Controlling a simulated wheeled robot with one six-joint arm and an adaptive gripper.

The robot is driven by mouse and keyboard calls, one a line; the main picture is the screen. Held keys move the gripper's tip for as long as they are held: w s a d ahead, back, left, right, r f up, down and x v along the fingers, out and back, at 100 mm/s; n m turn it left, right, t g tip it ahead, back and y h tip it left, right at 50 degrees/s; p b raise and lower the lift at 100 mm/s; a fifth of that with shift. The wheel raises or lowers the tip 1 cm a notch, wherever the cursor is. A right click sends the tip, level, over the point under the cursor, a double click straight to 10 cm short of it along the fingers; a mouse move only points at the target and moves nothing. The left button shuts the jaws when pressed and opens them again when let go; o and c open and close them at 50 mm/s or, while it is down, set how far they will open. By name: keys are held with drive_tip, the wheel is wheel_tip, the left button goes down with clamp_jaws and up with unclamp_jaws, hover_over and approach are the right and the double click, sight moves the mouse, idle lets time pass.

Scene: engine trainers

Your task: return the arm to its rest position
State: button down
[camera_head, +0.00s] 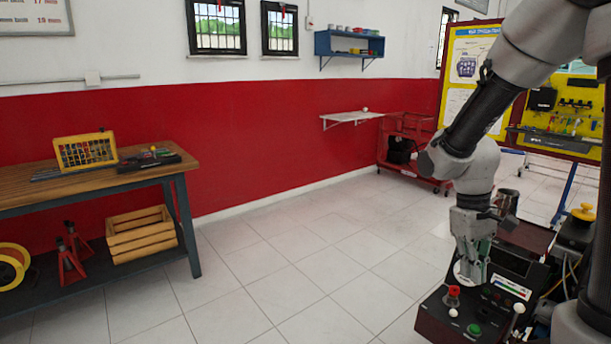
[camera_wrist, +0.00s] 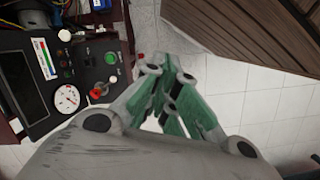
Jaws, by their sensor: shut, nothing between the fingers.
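My gripper (camera_head: 474,272) hangs pointing down at the right of the head view, at the end of my grey arm. In the wrist view its green fingers (camera_wrist: 172,90) are together with nothing between them. In the head view it is in front of a dark control panel (camera_head: 447,322) and hides part of it. The panel carries a red knob, a green button, a white-tipped lever and a round gauge. In the wrist view the panel (camera_wrist: 85,85) lies left of the fingers. I cannot tell whether the fingers touch it.
A wooden workbench (camera_head: 90,190) with a yellow rack (camera_head: 85,151) stands at the left, a wooden crate (camera_head: 140,235) on its lower shelf. A red cart (camera_head: 408,150) stands at the back, near a yellow tool board (camera_head: 570,110). The tiled floor (camera_head: 300,260) between is clear.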

drive_tip(key=s+r+m+t+y, duration=0.1)
drive_tip(key=s+r+m+t, duration=0.2)
drive_tip(key=s+r+t, duration=0.3)
drive_tip(key=s+r, duration=0.5)
drive_tip(key=r, duration=0.4)
drive_tip(key=shift+s+d+r+t, duration=0.15)
drive_tip(key=shift+d+r+t, duration=0.05)
drive_tip(key=shift+d+t, duration=0.2)
